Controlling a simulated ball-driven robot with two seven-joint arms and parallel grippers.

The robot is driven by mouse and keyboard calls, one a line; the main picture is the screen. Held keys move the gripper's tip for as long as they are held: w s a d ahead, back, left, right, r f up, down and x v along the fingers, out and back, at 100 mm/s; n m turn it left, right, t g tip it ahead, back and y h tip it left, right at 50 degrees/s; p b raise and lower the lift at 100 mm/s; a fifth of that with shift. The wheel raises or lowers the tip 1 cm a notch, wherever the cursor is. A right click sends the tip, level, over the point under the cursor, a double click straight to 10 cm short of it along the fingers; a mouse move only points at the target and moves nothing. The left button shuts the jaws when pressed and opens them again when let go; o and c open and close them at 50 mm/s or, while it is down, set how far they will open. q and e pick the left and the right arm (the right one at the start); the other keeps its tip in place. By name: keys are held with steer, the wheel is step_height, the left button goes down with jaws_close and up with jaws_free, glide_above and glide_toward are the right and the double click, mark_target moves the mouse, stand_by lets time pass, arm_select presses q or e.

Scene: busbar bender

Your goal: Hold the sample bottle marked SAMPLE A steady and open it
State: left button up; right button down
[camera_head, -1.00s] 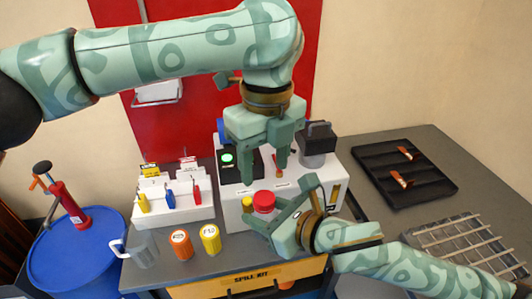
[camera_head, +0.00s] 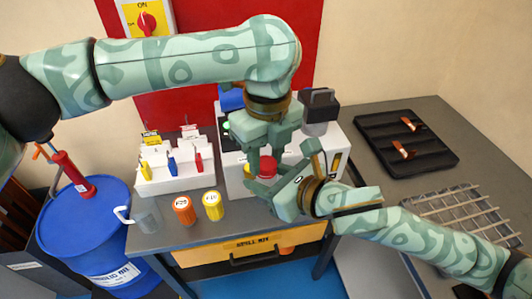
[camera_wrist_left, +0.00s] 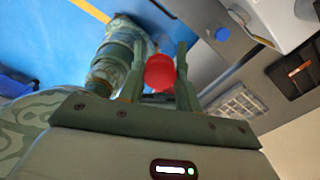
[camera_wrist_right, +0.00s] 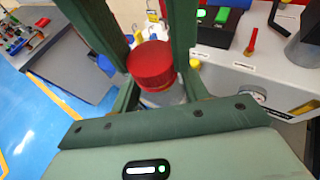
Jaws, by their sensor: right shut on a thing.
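A bottle with a red cap (camera_head: 267,167) stands upright in front of the white machine. Its label cannot be read. My right gripper (camera_head: 283,190) is shut on the bottle body below the cap. In the right wrist view the red cap (camera_wrist_right: 151,64) rises between the fingers, with the pale bottle body (camera_wrist_right: 165,97) partly hidden below it. My left gripper (camera_head: 267,158) points down from above, with its fingers on either side of the cap. In the left wrist view the cap (camera_wrist_left: 160,73) lies between the open fingers; contact cannot be told.
An orange container (camera_head: 184,210) and a yellow container (camera_head: 213,205) stand to the left on the table, near a clear jug (camera_head: 146,215). A white rack (camera_head: 175,170) is behind them. A black tray (camera_head: 407,143) and a metal grid (camera_head: 460,218) lie to the right.

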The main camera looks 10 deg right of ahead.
arm_select(q)
steer(key=n, duration=0.4)
steer(key=shift+r, duration=0.2)
stand_by(0.5)
steer(key=shift+r, duration=0.95)
steer(key=shift+r, duration=0.1)
